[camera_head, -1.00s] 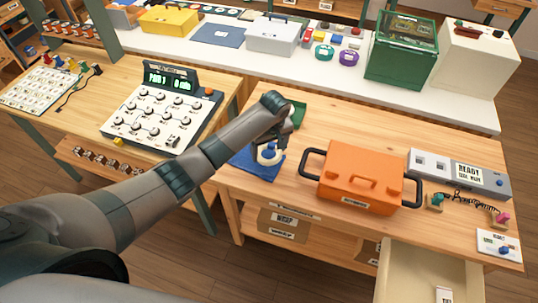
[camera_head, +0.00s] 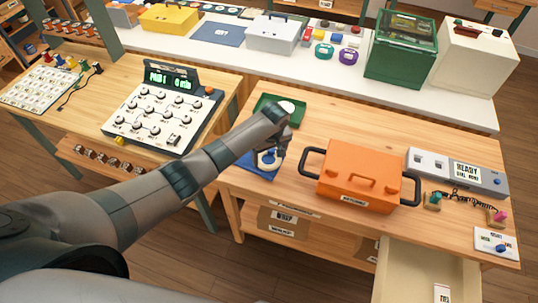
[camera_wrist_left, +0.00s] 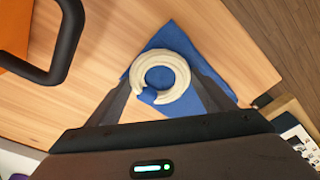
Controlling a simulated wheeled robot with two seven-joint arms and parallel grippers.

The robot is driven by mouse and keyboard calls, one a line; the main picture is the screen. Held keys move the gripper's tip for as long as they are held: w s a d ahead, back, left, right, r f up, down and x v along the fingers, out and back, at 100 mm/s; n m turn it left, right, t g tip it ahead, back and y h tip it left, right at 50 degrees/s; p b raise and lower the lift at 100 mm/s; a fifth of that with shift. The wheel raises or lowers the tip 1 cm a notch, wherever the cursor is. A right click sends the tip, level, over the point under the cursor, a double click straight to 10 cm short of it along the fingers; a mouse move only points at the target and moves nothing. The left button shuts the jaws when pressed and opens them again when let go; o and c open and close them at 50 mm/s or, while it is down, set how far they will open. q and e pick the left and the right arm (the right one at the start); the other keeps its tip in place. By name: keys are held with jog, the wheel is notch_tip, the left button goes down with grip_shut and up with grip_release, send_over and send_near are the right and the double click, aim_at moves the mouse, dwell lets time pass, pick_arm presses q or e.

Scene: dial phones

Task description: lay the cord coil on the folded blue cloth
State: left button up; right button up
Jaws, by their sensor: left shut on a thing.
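The cream cord coil (camera_head: 267,166) with a blue tie is at my left gripper (camera_head: 274,152), over the folded blue cloth (camera_head: 250,160). In the left wrist view the coil (camera_wrist_left: 182,78) sits between the two fingers of my left gripper (camera_wrist_left: 160,90), which is shut on it. The blue cloth (camera_wrist_left: 172,35) shows behind and around the coil there. I cannot tell whether the coil touches the cloth. The arm hides part of the cloth in the head view. My right gripper is not in view.
An orange case (camera_head: 358,178) with black handles stands just right of the cloth. A green tray (camera_head: 265,103) holding a pale round thing lies behind my gripper. A grey box (camera_head: 445,172) stands at the right. The drawer (camera_head: 405,268) below is open.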

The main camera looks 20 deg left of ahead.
pick_arm(q)
jog(key=shift+s+f, duration=0.15)
jog(key=o, duration=1.1)
jog(key=shift+f, duration=0.1)
jog(key=shift+c, duration=0.2)
jog(key=shift+r, duration=0.55)
notch_tip(320, 180, up, 12)
jog(key=s+d+b, duration=0.1)
jog(key=b, duration=0.1)
jog(key=shift+d, duration=0.15)
